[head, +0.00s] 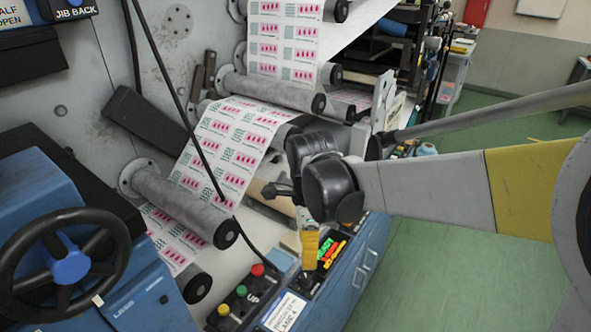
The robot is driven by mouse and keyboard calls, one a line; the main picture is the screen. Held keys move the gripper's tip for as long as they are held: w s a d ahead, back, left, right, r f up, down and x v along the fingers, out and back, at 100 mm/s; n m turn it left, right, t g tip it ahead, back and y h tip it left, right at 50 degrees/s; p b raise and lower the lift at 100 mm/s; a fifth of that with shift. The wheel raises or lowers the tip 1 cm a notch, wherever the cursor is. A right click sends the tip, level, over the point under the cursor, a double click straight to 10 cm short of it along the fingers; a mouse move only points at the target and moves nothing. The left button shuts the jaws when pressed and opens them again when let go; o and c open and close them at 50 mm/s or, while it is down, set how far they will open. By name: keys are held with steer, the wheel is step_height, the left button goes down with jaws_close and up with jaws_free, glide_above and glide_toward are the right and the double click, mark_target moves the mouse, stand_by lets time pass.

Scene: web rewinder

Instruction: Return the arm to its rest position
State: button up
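My arm (425,186), grey with a yellow band, reaches in from the right edge to a bulky black joint (332,187) in front of the machine. A small dark shape (283,189) sticks out to the left of the joint, in front of the printed web (222,150). It may be part of my gripper, but I cannot make out fingertips. Whether anything is held cannot be seen. I cannot tell whether the arm touches the machine.
Grey rollers (180,205) carry the web. A black handwheel (62,262) stands at the lower left. Coloured buttons (241,291) sit on the blue console below the arm. A grey bar (490,110) crosses behind the arm. Green floor (460,275) is clear at the lower right.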

steer(key=s+d+r+n+t, duration=0.3)
steer(key=s+d+n, duration=0.2)
steer(key=n, duration=0.4)
steer(key=s+d+r+n+t, duration=0.4)
steer(key=s+d+n, duration=0.1)
steer(key=d+n, duration=0.3)
steer(key=shift+s+d+n, duration=0.25)
steer(key=shift+s+n, duration=0.15)
steer(key=shift+n, duration=0.1)
stand_by(0.4)
